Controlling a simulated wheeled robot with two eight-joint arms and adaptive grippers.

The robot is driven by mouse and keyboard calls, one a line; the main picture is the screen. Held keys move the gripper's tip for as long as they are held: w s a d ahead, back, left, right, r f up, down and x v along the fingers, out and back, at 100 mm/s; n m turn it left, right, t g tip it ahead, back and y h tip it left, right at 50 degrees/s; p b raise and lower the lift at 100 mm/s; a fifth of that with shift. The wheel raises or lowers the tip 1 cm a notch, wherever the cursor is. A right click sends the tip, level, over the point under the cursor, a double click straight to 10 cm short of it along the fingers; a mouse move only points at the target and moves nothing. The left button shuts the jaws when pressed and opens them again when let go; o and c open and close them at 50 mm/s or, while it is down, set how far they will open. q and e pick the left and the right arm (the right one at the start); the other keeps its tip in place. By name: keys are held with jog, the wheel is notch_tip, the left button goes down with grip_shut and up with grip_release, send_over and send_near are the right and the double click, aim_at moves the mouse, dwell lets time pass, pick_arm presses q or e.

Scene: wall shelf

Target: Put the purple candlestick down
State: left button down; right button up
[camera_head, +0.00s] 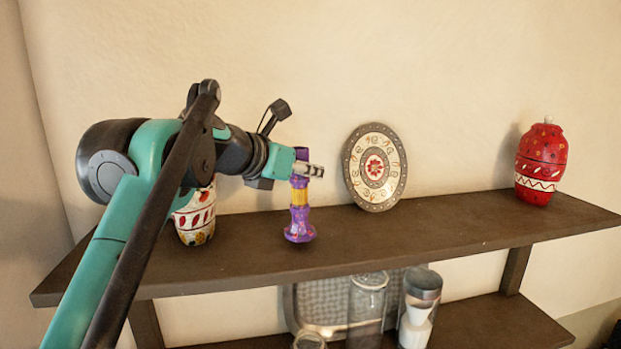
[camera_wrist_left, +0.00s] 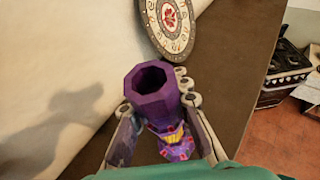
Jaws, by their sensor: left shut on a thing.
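The purple candlestick (camera_head: 300,222), with a yellow middle band, is upright at the upper shelf (camera_head: 430,228), left of the decorated plate. Its base appears at the shelf top; I cannot tell whether it touches. My left gripper (camera_head: 308,169) is shut on the candlestick near its upper part. In the left wrist view the candlestick (camera_wrist_left: 152,92) shows its open dark top between the two fingers (camera_wrist_left: 160,120). My right gripper is not in view.
A round decorated plate (camera_head: 375,167) leans on the wall right of the candlestick. A red vase (camera_head: 540,165) stands at the right end. A white patterned vase (camera_head: 195,217) is partly behind my arm. Glass jars (camera_head: 367,305) and a grey tray (camera_head: 320,305) are on the lower shelf.

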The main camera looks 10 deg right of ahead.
pick_arm(q)
jog(key=shift+w+a+f, duration=0.1)
jog(key=shift+w+f, duration=0.2)
jog(key=shift+f, duration=0.4)
jog(key=shift+s+f, duration=0.15)
jog(key=c, duration=1.5)
grip_release()
jog(key=shift+o, duration=0.4)
